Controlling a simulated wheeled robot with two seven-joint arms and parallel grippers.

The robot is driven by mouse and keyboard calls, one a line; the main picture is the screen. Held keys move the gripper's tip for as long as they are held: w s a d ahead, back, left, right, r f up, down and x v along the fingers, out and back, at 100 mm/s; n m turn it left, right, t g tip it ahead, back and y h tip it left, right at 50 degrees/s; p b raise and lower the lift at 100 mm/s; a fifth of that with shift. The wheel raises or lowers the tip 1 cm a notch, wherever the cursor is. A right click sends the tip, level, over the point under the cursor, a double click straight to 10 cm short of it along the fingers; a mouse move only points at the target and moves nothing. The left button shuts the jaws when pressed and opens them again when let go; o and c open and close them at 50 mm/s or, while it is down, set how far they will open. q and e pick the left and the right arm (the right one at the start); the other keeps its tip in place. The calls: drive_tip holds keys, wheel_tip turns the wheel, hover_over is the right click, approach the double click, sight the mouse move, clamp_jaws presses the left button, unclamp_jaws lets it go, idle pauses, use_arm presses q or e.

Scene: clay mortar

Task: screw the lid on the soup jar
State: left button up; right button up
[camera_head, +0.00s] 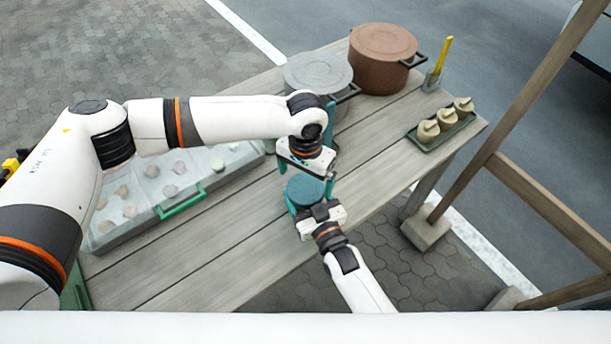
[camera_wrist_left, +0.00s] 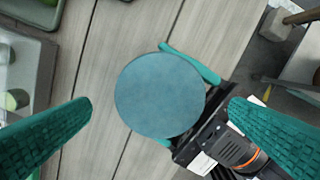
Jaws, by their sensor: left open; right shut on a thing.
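A round teal lid (camera_head: 304,189) faces up near the table's front edge; the left wrist view shows it as a flat disc (camera_wrist_left: 160,94). The soup jar's body is hidden beneath it, so I cannot tell how the lid sits on it. My right gripper (camera_head: 309,200) reaches in from the front and is shut on the jar, one finger on each side below the disc. My left gripper (camera_head: 306,172) is open above and just behind the lid. In the left wrist view its two green fingers stand apart on either side of the disc, not touching it.
A grey tray (camera_head: 130,232) of pale lumps with a green handle lies at the left. A grey pot (camera_head: 318,73), a brown pot (camera_head: 383,58), a cup with a yellow-handled tool (camera_head: 433,80) and a small dark tray (camera_head: 443,138) stand behind. Bare planks lie between.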

use_arm(q)
wheel_tip(320, 180, up, 12)
idle(0.6)
use_arm(e)
drive_tip(key=o, duration=2)
drive_tip(key=shift+c, duration=0.2)
drive_tip(key=shift+s, duration=0.1)
use_arm(q)
drive_tip(key=shift+f+b, duration=0.5)
drive_tip(key=shift+f, duration=0.05)
use_arm(e)
drive_tip(key=v, duration=1.1)
drive_tip(key=shift+s+d, duration=0.2)
drive_tip(key=shift+s, duration=0.2)
drive_tip(key=shift+r, duration=0.1)
